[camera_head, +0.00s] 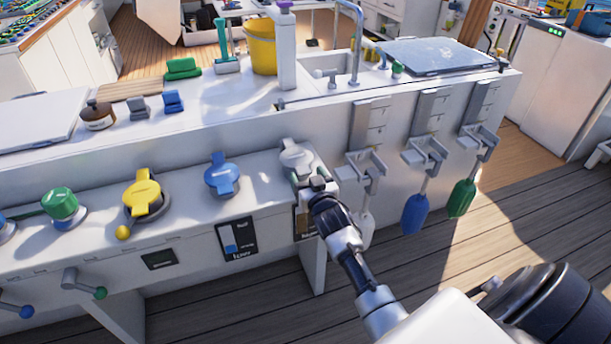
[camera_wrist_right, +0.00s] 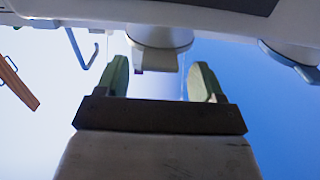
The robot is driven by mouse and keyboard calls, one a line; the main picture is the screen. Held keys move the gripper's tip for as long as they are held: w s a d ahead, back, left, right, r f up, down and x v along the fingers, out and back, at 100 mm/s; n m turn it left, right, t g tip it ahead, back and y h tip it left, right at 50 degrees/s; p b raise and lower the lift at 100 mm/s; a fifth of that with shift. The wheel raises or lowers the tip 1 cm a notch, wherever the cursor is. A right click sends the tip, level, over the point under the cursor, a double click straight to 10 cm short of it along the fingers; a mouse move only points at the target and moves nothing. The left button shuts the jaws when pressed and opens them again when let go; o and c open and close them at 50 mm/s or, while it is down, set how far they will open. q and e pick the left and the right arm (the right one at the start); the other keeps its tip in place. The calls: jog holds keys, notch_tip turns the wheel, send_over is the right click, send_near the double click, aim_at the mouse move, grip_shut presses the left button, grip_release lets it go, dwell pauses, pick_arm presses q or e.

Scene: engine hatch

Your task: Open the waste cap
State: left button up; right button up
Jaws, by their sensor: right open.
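A white-grey cap (camera_head: 296,155) with a raised handle sits at the right end of the lower shelf in the head view. Its marking cannot be read, so I cannot confirm that it is the waste cap. My right gripper (camera_head: 315,180) is just in front of it and slightly below. In the right wrist view, the open gripper (camera_wrist_right: 160,82) has its two green fingers apart, with the pale handle (camera_wrist_right: 155,58) showing in line with the gap. I cannot tell whether they touch. My left gripper is out of view.
A blue cap (camera_head: 222,175), a yellow cap (camera_head: 142,198) and a green cap (camera_head: 61,206) line the shelf to the left. Grey brackets (camera_head: 367,165) with hanging paddles stand to the right. A sink (camera_head: 331,82) and a yellow bucket (camera_head: 262,47) are on the upper counter.

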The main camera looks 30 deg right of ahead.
jog(key=shift+x, duration=0.85)
jog(key=shift+c, duration=0.5)
grip_shut()
